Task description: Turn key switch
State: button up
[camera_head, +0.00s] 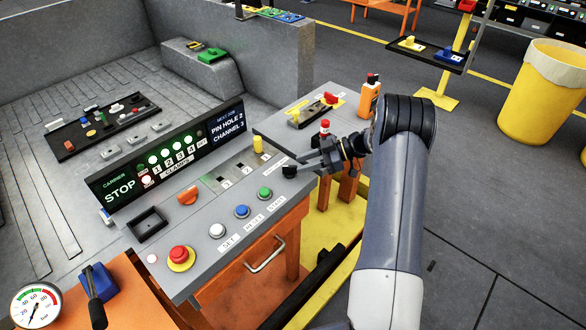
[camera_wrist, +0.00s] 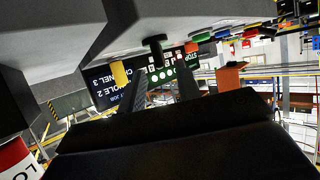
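The key switch, seen as a small black knob (camera_head: 289,171), stands at the right end of the grey control panel (camera_head: 232,228). In the wrist view, which is upside down, the black knob (camera_wrist: 155,42) sticks out of the panel. My gripper (camera_head: 309,164) is just right of the knob, with its fingers pointing at it. In the wrist view the two fingers of my gripper (camera_wrist: 160,90) are apart, with nothing between them. The knob lies beyond the fingertips, roughly in line with the gap. I cannot tell whether a finger touches it.
A yellow knob (camera_head: 258,145) and an orange selector (camera_head: 188,197) stand on the panel. Green (camera_head: 264,193), blue (camera_head: 242,211) and white buttons and a red emergency button (camera_head: 179,256) line its front. The display (camera_head: 170,160) rises behind.

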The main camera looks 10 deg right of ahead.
aim_at(290, 166)
jog(key=v, duration=0.5)
jog(key=shift+d+r+b, duration=0.1)
jog(key=shift+d+b, duration=0.1)
jog(key=shift+b, duration=0.1)
jog(key=p+x, duration=0.2)
jog(key=x, duration=0.9)
jog(key=shift+s+d+m+t, duration=0.1)
jog(key=shift+d+m+t, duration=0.05)
jog(key=shift+m+t, duration=0.15)
